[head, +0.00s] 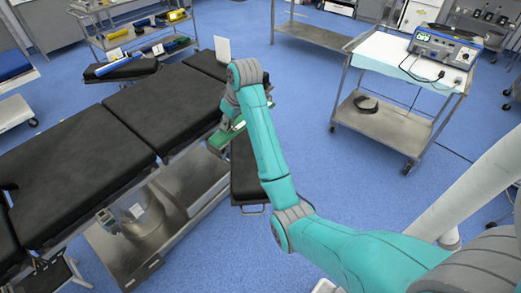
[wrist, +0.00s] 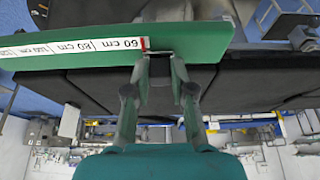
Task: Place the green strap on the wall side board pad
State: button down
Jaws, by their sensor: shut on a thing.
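My gripper (wrist: 160,62) is shut on the edge of a green strap (wrist: 185,38) with a white length label. In the head view the green strap (head: 220,139) shows partly behind my arm, near the long edge of the black operating table. Whether it touches anything below cannot be told. One black board pad (head: 140,78) sticks out from the far side of the table and carries a blue and white strap (head: 120,66). Another black board pad (head: 246,182) is on the near side, partly hidden by my arm.
The black operating table (head: 135,118) stands on a metal base at left. A trolley with yellow and blue items (head: 117,33) is behind it. A metal cart (head: 380,48) carries a blue device (head: 441,47) at right. Blue floor (head: 300,75) is clear between.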

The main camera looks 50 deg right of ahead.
aim_at(234, 134)
jog(key=shift+s+f, duration=0.4)
jog(key=shift+s, duration=0.35)
notch_tip(234, 134, down, 5)
jog(key=shift+f, duration=2.1)
jog(key=c, duration=1)
grip_release()
jog(key=shift+f, duration=0.1)
